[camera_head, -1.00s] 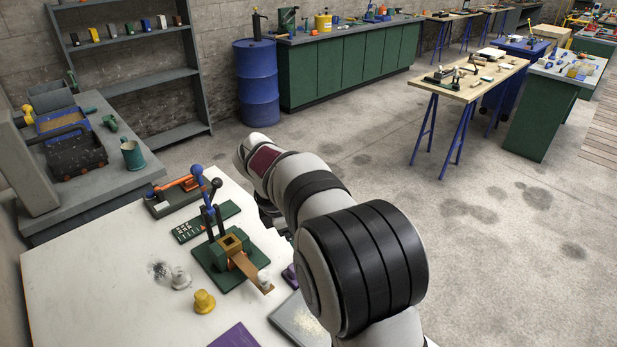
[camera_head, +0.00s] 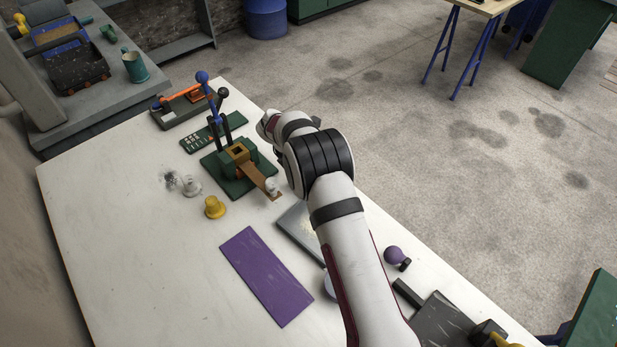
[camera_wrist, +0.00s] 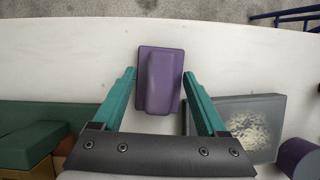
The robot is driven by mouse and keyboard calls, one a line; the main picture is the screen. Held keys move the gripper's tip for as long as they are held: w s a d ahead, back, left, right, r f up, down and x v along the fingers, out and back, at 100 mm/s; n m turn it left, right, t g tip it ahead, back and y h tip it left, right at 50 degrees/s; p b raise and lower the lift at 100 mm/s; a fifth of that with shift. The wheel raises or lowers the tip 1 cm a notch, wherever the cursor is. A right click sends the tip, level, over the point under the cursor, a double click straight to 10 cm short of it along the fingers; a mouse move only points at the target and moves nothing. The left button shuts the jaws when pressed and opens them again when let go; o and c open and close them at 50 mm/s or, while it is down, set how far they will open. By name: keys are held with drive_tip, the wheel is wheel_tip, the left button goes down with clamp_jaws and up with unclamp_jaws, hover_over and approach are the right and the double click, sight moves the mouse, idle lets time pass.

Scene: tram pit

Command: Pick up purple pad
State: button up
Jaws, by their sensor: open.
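A purple pad (camera_wrist: 164,85) with a raised rounded ridge lies on the white table (camera_wrist: 60,65) in the wrist view. My gripper (camera_wrist: 159,74) has its two teal fingers spread wide, one on either side of the pad's near part. I cannot tell the height of the fingertips above the table. In the head view my arm hides the gripper and this pad. A flat purple sheet (camera_head: 265,276) lies on the table there, apart from the arm.
A grey plate with pale grains (camera_wrist: 247,118) lies close right of my right finger. A green press (camera_head: 240,168) with upright levers and a yellow knob (camera_head: 214,207) stand left of the arm. A purple bulb (camera_head: 396,256) lies right of it.

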clamp_jaws()
idle(0.3)
wheel_tip(320, 180, up, 4)
drive_tip(key=shift+d+r, duration=0.1)
drive_tip(key=shift+r, duration=0.15)
drive_tip(key=s+d+r, duration=0.3)
drive_tip(key=d+r, duration=0.3)
drive_tip(key=d, duration=0.5)
drive_tip(key=shift+s+r, duration=0.2)
drive_tip(key=shift+r, duration=0.05)
drive_tip(key=c, duration=0.7)
unclamp_jaws()
drive_tip(key=shift+c, duration=0.2)
clamp_jaws()
